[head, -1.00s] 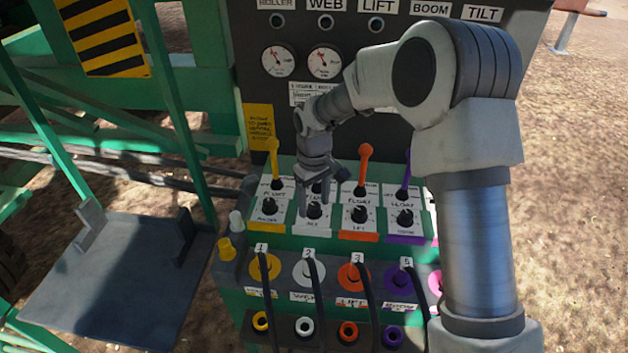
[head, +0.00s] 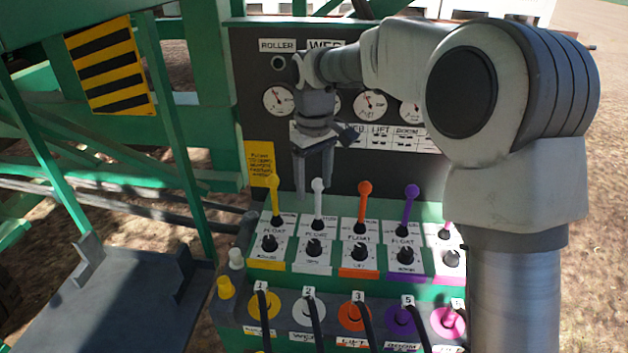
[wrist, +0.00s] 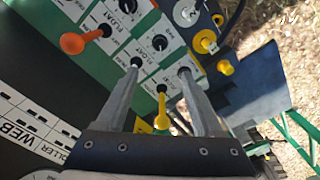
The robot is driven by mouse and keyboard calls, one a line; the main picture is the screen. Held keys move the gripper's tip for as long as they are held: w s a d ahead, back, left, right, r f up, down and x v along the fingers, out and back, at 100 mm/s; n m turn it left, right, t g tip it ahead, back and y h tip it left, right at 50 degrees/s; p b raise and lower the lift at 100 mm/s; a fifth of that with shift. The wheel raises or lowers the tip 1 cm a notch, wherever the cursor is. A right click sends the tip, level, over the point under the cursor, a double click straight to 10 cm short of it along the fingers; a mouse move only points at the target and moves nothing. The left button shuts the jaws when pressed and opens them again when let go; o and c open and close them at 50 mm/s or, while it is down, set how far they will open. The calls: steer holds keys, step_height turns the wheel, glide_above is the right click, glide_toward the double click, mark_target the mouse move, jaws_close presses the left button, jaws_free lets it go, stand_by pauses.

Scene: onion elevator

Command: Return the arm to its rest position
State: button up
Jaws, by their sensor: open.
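My gripper (head: 314,196) is in front of the dark gauge panel in the head view, above the row of levers. The white lever (head: 318,200) stands just below and beside the right fingertip. The yellow lever (head: 274,200) is to the lower left, the orange lever (head: 364,205) and purple lever (head: 410,210) to the right. In the wrist view the fingers (wrist: 158,75) are spread, with the yellow lever (wrist: 161,110) showing in the gap and the orange lever (wrist: 85,42) at upper left.
The gauge panel (head: 265,160) with labels and round gauges stands close behind the gripper. Below the levers are black knobs and coloured hose couplings (head: 308,308). A green frame (head: 180,120) and a grey platform (head: 120,310) lie left. Open dirt ground is at right.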

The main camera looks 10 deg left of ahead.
steer(key=s+d+r+m+t, duration=0.25)
steer(key=s+d+r, duration=0.25)
steer(key=s+d, duration=0.4)
steer(key=s+d+r+m+t, duration=0.2)
steer(key=s+d+r+m, duration=0.2)
steer(key=s+d, duration=0.4)
steer(key=s+d+f+m+t, duration=0.1)
steer(key=s+d, duration=0.3)
steer(key=s, duration=0.4)
steer(key=shift+s+f+m, duration=0.15)
steer(key=shift+f+m, duration=0.6)
steer(key=shift+f, duration=0.1)
